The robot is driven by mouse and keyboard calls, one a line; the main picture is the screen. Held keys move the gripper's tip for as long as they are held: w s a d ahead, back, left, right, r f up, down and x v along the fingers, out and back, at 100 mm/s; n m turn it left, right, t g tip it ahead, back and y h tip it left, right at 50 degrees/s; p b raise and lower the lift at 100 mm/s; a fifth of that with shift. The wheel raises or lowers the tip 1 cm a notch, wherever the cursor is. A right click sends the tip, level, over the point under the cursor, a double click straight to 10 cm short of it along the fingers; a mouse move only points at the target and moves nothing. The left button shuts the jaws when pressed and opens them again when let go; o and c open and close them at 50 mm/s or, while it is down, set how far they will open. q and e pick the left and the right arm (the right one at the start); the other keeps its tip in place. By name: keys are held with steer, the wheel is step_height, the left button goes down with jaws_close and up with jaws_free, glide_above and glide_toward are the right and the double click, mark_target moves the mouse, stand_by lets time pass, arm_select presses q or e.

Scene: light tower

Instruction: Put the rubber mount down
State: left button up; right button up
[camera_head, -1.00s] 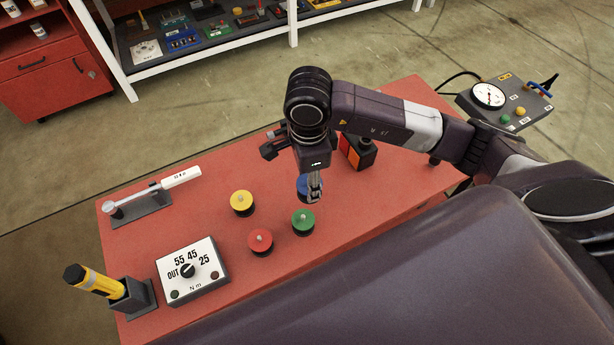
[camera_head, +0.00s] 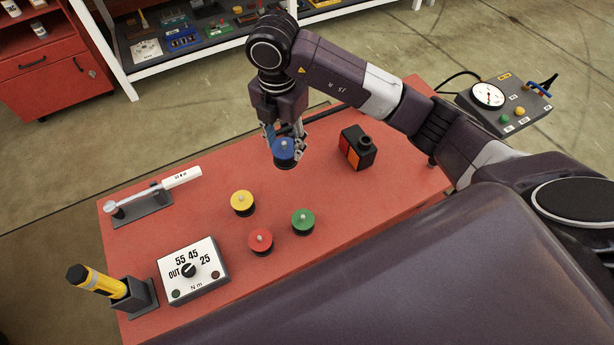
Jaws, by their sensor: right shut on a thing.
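The blue rubber mount (camera_head: 285,150) has a blue disc top with a small pale stud and a dark body. My right gripper (camera_head: 284,141) is shut on it and holds it over the rear part of the red table (camera_head: 345,203). Its height above the table is hard to tell. A yellow mount (camera_head: 242,202), a red mount (camera_head: 260,240) and a green mount (camera_head: 303,220) stand upright on the table, nearer than the held one. My left gripper is not in view.
A black block with orange-red faces (camera_head: 358,147) stands right of the gripper. A torque wrench (camera_head: 155,192) rests on its stand at left, near a dial box (camera_head: 193,270) and a yellow tool in a holder (camera_head: 101,283). A gauge panel (camera_head: 504,104) is at far right.

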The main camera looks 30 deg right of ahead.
mark_target(278, 151)
steer(key=m, duration=0.2)
steer(key=w+r+m, duration=0.1)
steer(key=m, duration=0.3)
steer(key=shift+w+a+r, duration=0.3)
steer(key=shift+a+r, duration=0.05)
steer(key=shift+a, duration=0.05)
steer(key=m, duration=0.3)
steer(key=shift+w+a+r, duration=0.15)
steer(key=shift+w+r, duration=0.1)
steer(key=shift+m, duration=0.3)
step_height(278, 151, down, 7)
steer(key=shift+s+b, duration=0.1)
steer(key=shift+b, duration=0.9)
steer(key=shift+f, duration=6.45)
steer(key=shift+f, duration=0.1)
steer(key=o, duration=1.4)
steer(key=shift+c, duration=0.2)
